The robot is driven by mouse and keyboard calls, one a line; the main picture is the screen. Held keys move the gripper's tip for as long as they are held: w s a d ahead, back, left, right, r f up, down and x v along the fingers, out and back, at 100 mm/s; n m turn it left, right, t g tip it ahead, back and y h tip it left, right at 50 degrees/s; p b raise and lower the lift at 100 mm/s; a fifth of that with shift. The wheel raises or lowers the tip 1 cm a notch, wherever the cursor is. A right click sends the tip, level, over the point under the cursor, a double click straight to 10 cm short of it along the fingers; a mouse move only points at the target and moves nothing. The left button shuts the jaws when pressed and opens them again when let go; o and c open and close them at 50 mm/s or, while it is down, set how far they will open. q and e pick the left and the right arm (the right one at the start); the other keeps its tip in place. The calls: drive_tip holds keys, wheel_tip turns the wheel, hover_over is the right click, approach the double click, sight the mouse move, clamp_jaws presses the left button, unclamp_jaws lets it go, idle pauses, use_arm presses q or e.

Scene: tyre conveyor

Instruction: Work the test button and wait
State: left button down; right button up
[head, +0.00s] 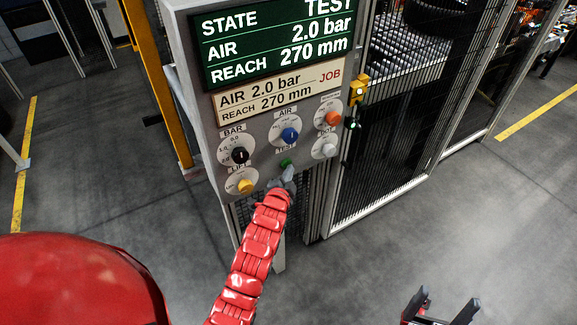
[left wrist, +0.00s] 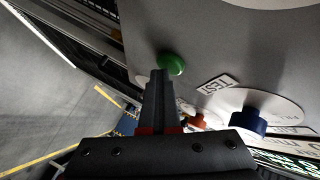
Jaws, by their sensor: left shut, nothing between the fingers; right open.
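The green test button (head: 286,163) sits low on the grey control panel (head: 203,100), under a TEST label. My left gripper (head: 288,173) is shut and empty, with its fingertips at the green button. In the left wrist view the fingertips (left wrist: 160,72) overlap the edge of the green button (left wrist: 172,63); I cannot tell if they press it. The green display (head: 275,40) reads STATE TEST, AIR 2.0 bar, REACH 270 mm. The job card (head: 280,90) below it reads AIR 2.0 bar, REACH 270 mm. My right gripper (head: 440,306) is open and empty at the bottom right, away from the panel.
Around the button are a blue knob (head: 290,135), a black knob (head: 240,155), a yellow knob (head: 245,186), an orange knob (head: 332,118) and a grey one (head: 328,150). A wire fence (head: 385,170) stands right of the panel, a yellow post (head: 155,80) left. The floor at right is clear.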

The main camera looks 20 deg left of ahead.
use_arm(q)
drive_tip(key=shift+s+d+b, duration=0.5)
drive_tip(key=shift+s+d, duration=0.1)
drive_tip(key=shift+d, duration=0.05)
drive_tip(key=s+d+b, duration=0.1)
drive_tip(key=d, duration=0.1)
drive_tip(key=s+d+b, duration=0.2)
idle(0.4)
